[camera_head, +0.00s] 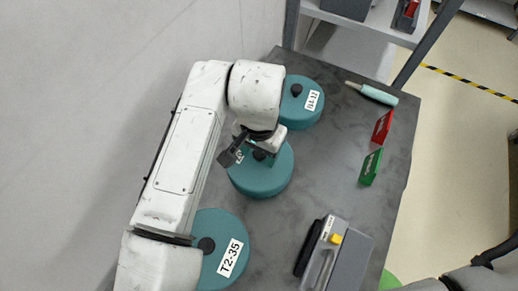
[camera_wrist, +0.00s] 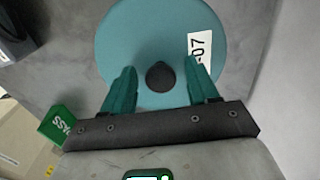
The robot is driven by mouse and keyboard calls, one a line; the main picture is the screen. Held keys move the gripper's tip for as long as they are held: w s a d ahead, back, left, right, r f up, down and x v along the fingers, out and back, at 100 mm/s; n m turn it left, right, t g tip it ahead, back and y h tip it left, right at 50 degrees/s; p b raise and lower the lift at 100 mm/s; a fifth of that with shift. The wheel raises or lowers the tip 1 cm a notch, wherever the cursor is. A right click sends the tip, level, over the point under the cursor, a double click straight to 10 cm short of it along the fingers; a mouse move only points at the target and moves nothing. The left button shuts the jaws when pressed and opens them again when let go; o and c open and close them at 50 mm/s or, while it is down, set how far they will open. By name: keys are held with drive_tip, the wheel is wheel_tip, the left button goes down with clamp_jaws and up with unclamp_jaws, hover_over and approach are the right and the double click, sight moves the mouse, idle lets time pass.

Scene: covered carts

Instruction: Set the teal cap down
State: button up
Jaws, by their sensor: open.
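Three round teal caps with dark knobs and white labels stand on a dark grey cart top. The middle teal cap (camera_head: 262,184) is under my gripper (camera_head: 257,150). In the wrist view this cap (camera_wrist: 160,25) has a label ending in "07", and its black knob (camera_wrist: 160,76) shows between my gripper's two teal fingers (camera_wrist: 162,70). The fingers are apart, with a gap on each side of the knob. The cap looks level and appears to rest on the cart top. My wrist hides part of it in the head view.
A teal cap labelled T2-35 (camera_head: 228,225) is nearer; another (camera_head: 298,112) is farther back. Cart top (camera_head: 330,185) is clear between. A wall is left.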

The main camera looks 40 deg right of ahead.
wheel_tip(320, 180, up, 12)
drive_tip(key=shift+r, duration=0.15)
idle(0.3)
